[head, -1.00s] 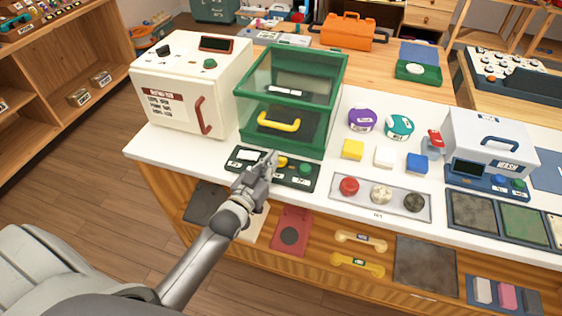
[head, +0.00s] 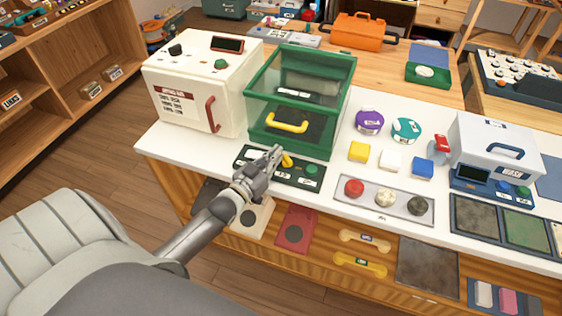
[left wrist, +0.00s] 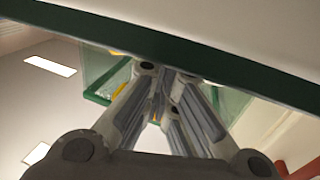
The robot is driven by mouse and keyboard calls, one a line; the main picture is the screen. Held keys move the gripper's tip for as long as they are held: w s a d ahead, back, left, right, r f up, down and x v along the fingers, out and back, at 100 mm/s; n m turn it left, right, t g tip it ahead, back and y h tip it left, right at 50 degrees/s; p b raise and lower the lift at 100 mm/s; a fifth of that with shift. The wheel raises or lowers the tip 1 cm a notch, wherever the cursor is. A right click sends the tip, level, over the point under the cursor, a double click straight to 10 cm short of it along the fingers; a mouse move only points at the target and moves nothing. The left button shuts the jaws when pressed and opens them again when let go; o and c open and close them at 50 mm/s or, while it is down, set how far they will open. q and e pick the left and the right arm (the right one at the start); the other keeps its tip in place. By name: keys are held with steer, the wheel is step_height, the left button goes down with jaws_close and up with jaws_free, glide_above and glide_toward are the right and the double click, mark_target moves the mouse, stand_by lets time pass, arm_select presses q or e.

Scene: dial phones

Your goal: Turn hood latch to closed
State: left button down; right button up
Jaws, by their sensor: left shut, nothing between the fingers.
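The green hood (head: 340,107) is a clear-walled box with a green frame and a yellow handle (head: 287,122) on its front. In front of it lies a dark green panel (head: 305,181) with a small yellow latch lever (head: 287,160) and a green knob (head: 312,169). My left gripper (head: 276,153) is shut and empty, its tips just left of the yellow lever. I cannot tell whether they touch it. In the left wrist view the fingers (left wrist: 165,75) reach up toward a dark green edge, with part of the hood (left wrist: 97,75) behind. My right gripper is not in view.
A cream box (head: 190,95) with a red handle stands left of the hood. Right of the panel is a tray (head: 380,215) with red, cream and dark knobs. Yellow, white and blue blocks (head: 390,160) stand behind it. A white-lidded box (head: 490,143) is farther right.

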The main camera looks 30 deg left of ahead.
arm_select(q)
steer(key=shift+w+a, duration=0.2)
steer(key=shift+w, duration=0.1)
stand_by(0.8)
steer(key=shift+s, duration=0.1)
